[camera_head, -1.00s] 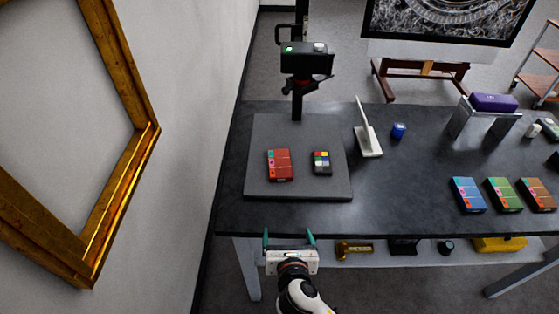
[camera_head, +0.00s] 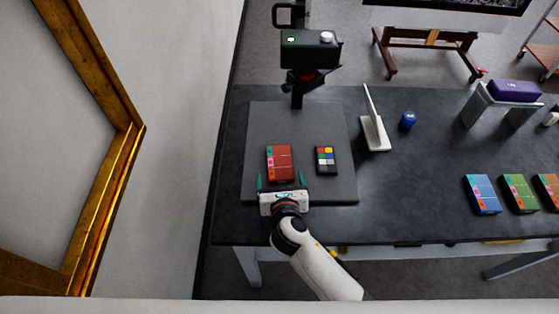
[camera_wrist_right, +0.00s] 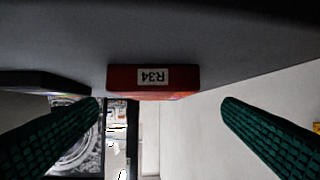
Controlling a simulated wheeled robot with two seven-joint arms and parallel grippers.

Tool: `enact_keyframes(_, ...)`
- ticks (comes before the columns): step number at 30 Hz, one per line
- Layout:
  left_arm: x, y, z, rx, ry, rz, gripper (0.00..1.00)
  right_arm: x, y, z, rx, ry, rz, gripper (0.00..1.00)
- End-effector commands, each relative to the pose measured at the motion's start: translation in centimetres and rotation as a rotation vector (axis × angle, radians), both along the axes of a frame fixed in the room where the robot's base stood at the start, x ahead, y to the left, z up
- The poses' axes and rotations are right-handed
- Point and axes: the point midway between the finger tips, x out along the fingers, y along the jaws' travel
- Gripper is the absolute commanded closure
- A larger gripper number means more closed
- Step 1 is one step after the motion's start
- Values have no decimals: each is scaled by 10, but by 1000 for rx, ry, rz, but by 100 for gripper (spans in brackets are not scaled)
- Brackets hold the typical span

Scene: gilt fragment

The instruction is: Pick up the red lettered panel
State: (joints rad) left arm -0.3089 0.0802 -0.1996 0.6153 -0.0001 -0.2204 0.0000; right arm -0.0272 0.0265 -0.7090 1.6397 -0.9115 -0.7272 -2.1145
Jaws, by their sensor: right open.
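The red lettered panel (camera_head: 281,163) lies flat on the grey mat (camera_head: 330,193) on the dark table. In the right wrist view its near edge shows a white label, "R34", upside down; the red panel (camera_wrist_right: 153,80) sits between the two fingers. My right gripper (camera_head: 281,183) is open, with green fingers at the panel's near end, one to each side. In the right wrist view the open right gripper (camera_wrist_right: 160,115) has clear gaps between its fingers and the panel. My left gripper is not in view.
A small colour-patch card (camera_head: 326,160) lies just right of the panel. A camera on a stand (camera_head: 310,50) rises behind the mat. A gilt frame (camera_head: 105,200) hangs left.

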Motion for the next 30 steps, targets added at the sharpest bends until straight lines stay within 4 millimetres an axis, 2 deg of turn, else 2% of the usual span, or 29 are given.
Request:
enact_keyframes(5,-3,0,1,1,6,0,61,14,1,-4,2,-1,-1,11)
enact_keyframes(8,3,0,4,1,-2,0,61,23,1,-5,2,-1,-1,11)
enact_keyframes(12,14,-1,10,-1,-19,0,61,45,-1,-9,1,1,-2,11)
enact_keyframes(16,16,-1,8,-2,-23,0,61,59,1,-17,2,0,-1,11)
enact_keyframes(25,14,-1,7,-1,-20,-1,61,63,2,-19,2,0,0,11)
enact_keyframes(30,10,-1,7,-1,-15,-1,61,63,2,-19,2,0,0,39)
